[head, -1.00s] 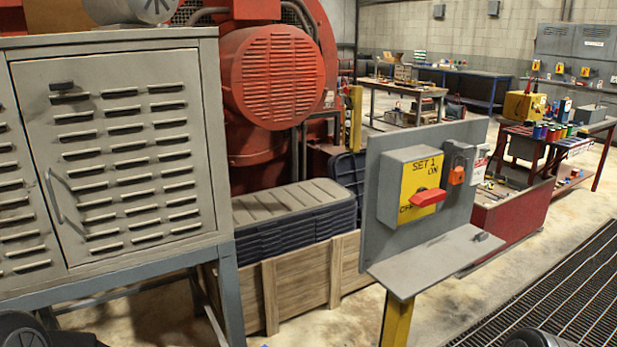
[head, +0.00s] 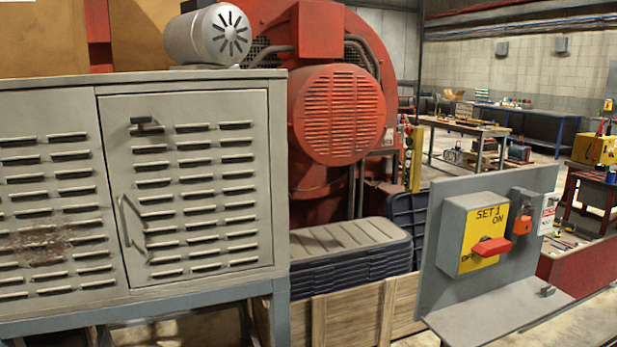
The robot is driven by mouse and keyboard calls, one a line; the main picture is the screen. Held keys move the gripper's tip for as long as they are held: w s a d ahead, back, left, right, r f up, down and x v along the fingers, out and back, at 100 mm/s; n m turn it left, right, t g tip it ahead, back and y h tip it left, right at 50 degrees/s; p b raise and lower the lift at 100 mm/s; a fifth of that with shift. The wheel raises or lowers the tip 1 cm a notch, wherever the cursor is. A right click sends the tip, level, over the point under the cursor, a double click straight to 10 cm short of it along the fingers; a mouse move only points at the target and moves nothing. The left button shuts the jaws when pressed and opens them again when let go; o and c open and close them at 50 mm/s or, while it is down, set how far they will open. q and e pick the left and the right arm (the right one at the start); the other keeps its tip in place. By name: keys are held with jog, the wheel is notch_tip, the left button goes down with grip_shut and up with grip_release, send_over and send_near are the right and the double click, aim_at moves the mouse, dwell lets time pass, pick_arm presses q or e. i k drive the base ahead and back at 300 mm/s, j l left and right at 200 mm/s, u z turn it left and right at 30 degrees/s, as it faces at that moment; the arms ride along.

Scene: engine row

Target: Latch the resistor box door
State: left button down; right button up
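The resistor box (head: 190,82) is a grey louvred steel cabinet on a blue-grey stand at the left. Its right-hand door (head: 198,185) looks flush with the frame; a small gap cannot be ruled out. A bent bar handle (head: 130,220) is on the door's left side. A small dark latch piece (head: 147,124) sits near the door's upper left corner and lies about level. Neither of my grippers is in view.
A grey panel with a yellow SET 1 switch (head: 483,233), its red handle and a small shelf (head: 500,308) stands at the right. Stacked dark lids (head: 345,245) and a wooden crate (head: 365,310) are between it and the cabinet. A grey motor (head: 208,38) sits on top.

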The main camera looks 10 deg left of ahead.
aim_at(140, 118)
jog(key=u, duration=1.2)
